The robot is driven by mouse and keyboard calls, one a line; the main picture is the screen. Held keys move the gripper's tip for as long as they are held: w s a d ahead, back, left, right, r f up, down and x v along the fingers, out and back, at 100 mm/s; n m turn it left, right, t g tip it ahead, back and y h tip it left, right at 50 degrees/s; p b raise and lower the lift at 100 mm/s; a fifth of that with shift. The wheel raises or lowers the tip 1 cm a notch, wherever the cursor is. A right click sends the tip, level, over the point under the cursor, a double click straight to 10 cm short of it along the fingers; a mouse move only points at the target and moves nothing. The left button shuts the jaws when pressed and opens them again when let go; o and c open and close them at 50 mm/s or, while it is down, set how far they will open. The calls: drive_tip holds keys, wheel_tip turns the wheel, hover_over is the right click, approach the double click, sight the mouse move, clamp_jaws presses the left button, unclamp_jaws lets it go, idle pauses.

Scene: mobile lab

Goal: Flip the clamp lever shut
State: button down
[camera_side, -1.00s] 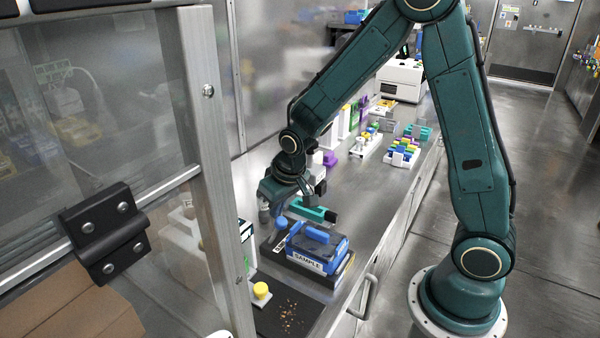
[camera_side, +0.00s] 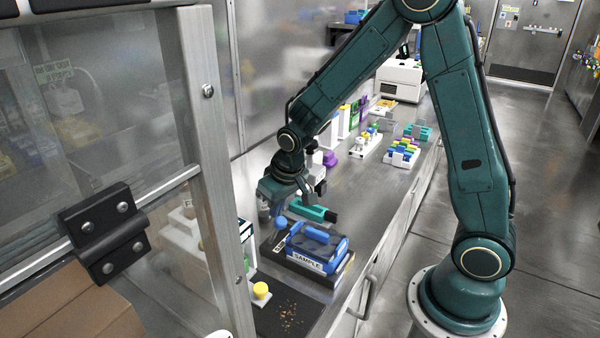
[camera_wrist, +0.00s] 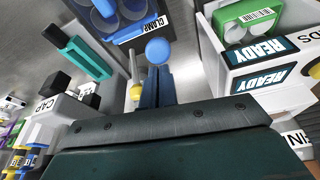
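In the side view the clamp holds a blue box (camera_side: 317,247) with a SAMPLE label on a dark base (camera_side: 331,283). The lever's blue round knob (camera_side: 281,222) stands at the box's left, close below my gripper (camera_side: 278,209). In the wrist view the knob (camera_wrist: 157,51) is just beyond the tips of my gripper's narrow blue fingers (camera_wrist: 158,72), which lie side by side, together. Whether they touch the knob I cannot tell. A CLAMP label (camera_wrist: 153,22) shows on the dark base at the top. Most of the lever's arm is hidden.
A teal block with a black end (camera_side: 312,210) lies behind the box. A READY-labelled box (camera_wrist: 258,78) is at the right in the wrist view. Coloured racks (camera_side: 403,152) stand farther back.

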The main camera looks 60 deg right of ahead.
drive_tip(key=s+v, duration=0.1)
drive_tip(key=v, duration=0.8)
drive_tip(key=shift+s+d, duration=0.2)
drive_tip(key=shift+d, duration=0.1)
idle(0.4)
drive_tip(key=s+a+r+n+t, duration=0.1)
drive_tip(key=s+r, duration=0.4)
drive_tip(key=s, duration=0.4)
drive_tip(key=s+r+t, duration=0.1)
drive_tip(key=s+r, duration=0.4)
drive_tip(key=s, duration=0.4)
drive_tip(key=shift+s+a+n+y, duration=0.3)
drive_tip(key=shift+s+a+n, duration=0.1)
